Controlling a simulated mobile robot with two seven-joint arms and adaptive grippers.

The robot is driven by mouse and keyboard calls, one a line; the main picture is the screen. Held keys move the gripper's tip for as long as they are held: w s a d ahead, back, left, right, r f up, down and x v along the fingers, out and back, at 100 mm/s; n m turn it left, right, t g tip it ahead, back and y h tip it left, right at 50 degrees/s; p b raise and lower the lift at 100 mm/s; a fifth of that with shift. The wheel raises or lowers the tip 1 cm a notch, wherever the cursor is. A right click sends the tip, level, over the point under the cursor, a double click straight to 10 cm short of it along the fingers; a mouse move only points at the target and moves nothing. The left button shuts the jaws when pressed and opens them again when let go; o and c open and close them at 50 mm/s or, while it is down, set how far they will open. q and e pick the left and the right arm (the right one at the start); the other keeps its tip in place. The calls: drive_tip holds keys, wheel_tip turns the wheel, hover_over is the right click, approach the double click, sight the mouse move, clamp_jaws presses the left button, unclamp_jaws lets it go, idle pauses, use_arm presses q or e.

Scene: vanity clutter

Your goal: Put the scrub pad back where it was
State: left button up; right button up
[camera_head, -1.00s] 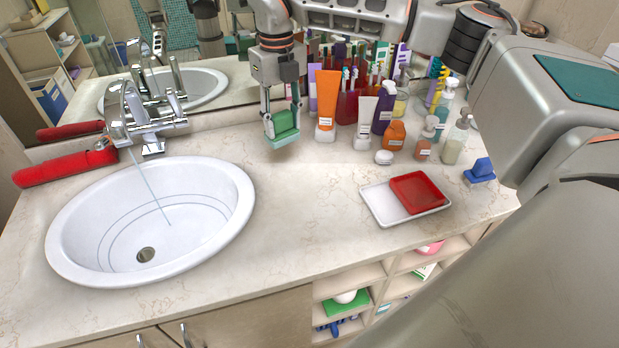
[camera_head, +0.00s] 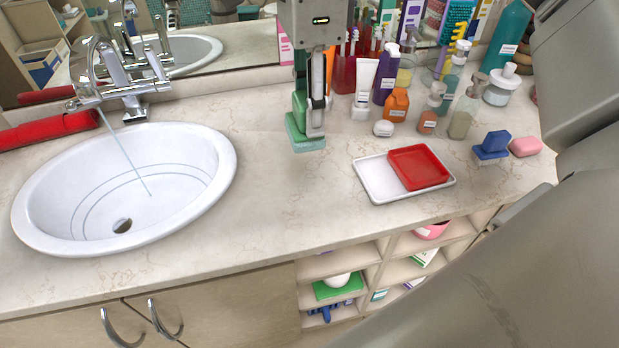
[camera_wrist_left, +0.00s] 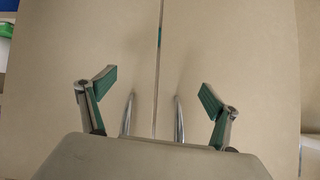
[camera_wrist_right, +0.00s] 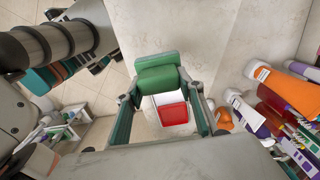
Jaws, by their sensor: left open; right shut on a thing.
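The scrub pad (camera_head: 302,132) is a green two-tone block in my right gripper (camera_head: 314,118). The gripper is shut on it and holds it upright above the counter, between the sink and the white tray. How far above the counter it is I cannot tell. In the right wrist view the scrub pad (camera_wrist_right: 158,78) spans the space between the fingertips. My left gripper (camera_wrist_left: 158,92) is open and empty in the left wrist view, facing cabinet doors with two handles. It is not in the head view.
A white tray (camera_head: 375,182) with a red tray (camera_head: 420,167) on it lies right of the scrub pad. Tubes and bottles crowd the back. A blue brush (camera_head: 492,146) and pink soap (camera_head: 526,146) lie at right. The sink (camera_head: 60,195) is left. Counter front is clear.

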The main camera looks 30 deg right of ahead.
wheel_tip(320, 180, down, 15)
drive_tip(key=shift+r+b, duration=0.2)
drive_tip(key=shift+b, duration=0.15)
drive_tip(key=shift+f, duration=0.2)
drive_tip(key=o, duration=1.1)
drive_tip(key=shift+r, duration=0.1)
wheel_tip(320, 180, up, 12)
drive_tip(key=shift+r, duration=0.15)
